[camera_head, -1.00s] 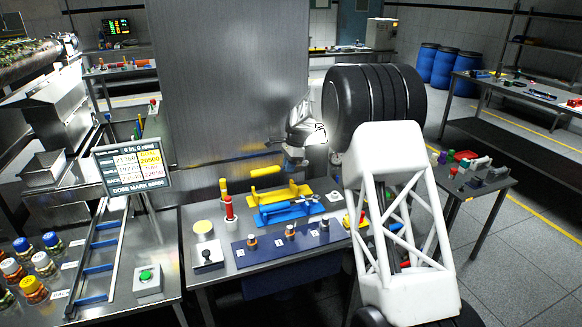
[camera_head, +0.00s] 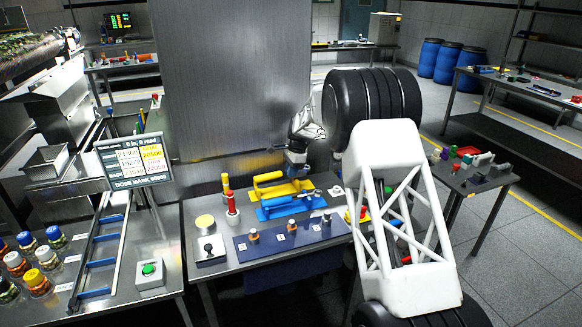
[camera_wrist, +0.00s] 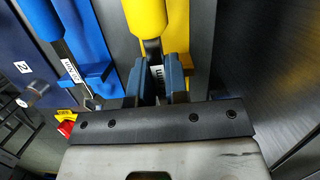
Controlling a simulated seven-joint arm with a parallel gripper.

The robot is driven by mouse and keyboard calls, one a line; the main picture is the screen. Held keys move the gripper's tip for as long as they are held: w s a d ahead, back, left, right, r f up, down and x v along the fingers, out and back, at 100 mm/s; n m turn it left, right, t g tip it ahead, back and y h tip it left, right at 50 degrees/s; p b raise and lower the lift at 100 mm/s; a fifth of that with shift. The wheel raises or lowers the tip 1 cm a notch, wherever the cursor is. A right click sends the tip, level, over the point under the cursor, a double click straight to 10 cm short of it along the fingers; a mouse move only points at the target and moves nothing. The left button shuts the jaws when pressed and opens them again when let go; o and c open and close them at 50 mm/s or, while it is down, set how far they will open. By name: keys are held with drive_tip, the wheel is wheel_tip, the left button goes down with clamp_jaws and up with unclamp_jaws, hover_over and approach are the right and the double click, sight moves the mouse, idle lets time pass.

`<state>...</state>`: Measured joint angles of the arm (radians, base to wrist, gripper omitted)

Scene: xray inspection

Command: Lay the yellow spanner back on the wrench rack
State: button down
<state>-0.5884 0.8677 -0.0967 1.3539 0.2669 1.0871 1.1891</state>
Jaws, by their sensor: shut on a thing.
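The yellow spanner (camera_head: 268,177) lies level at the yellow cradle of the wrench rack (camera_head: 268,192), its handle pointing left. Its yellow grip also shows in the wrist view (camera_wrist: 146,18), alongside the yellow cradle (camera_wrist: 178,28). My gripper (camera_head: 296,172) is at the spanner's right end. In the wrist view my gripper (camera_wrist: 160,88) is shut on the metal shank just below the yellow grip. The fingers hide the spanner's head. I cannot tell whether the spanner's full weight rests on the cradle.
A blue spanner (camera_head: 280,201) lies in the blue cradle in front; it also shows in the wrist view (camera_wrist: 40,18). A red-handled tool (camera_head: 231,204) stands upright at left. A dark blue panel (camera_head: 270,246) with small knobs lies in front. A tall metal wall (camera_head: 235,80) stands behind.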

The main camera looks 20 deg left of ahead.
sight(290, 190)
drive_tip(key=shift+f, duration=1.5)
drive_tip(key=shift+d+f, duration=0.1)
drive_tip(key=shift+f, duration=0.45)
drive_tip(key=shift+s+f, duration=0.1)
drive_tip(key=shift+f, duration=0.05)
drive_tip(key=c, duration=1.2)
unclamp_jaws()
drive_tip(key=shift+d+f, duration=0.1)
drive_tip(key=shift+f, duration=0.05)
drive_tip(key=shift+o, duration=0.5)
drive_tip(key=shift+d+f, duration=0.1)
drive_tip(key=shift+d, duration=0.05)
drive_tip(key=shift+d+r, duration=0.1)
drive_tip(key=shift+r, duration=0.35)
drive_tip(key=shift+c, duration=0.3)
drive_tip(key=shift+o, duration=0.5)
drive_tip(key=v, duration=0.6)
drive_tip(key=shift+w+a+r, duration=0.25)
drive_tip(key=shift+a+r, duration=0.05)
drive_tip(key=shift+r, duration=0.1)
drive_tip(key=shift+a+r, duration=0.1)
drive_tip(key=shift+r, duration=0.85)
